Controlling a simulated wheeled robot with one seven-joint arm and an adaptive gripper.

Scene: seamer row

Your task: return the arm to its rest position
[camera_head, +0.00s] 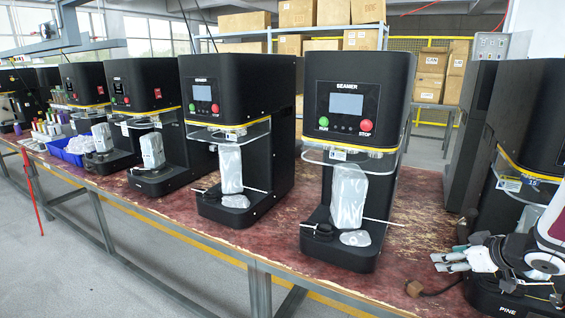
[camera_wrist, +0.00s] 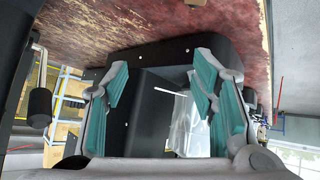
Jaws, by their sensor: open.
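My gripper (camera_head: 453,262) is at the right edge of the head view, low in front of the rightmost black machine, whose base (camera_head: 500,300) carries the label "PINE". The fingers are apart and nothing shows between them. In the wrist view my gripper (camera_wrist: 165,95) shows its teal finger pads spread wide, with a black machine (camera_wrist: 150,110) and a clear plastic guard (camera_wrist: 187,125) beyond them. My arm comes in from the right edge of the head view, and most of it is out of frame.
A row of black seamers (camera_head: 352,100) stands on a worn red bench (camera_head: 285,245). A black lever handle (camera_wrist: 40,105) shows at left in the wrist view.

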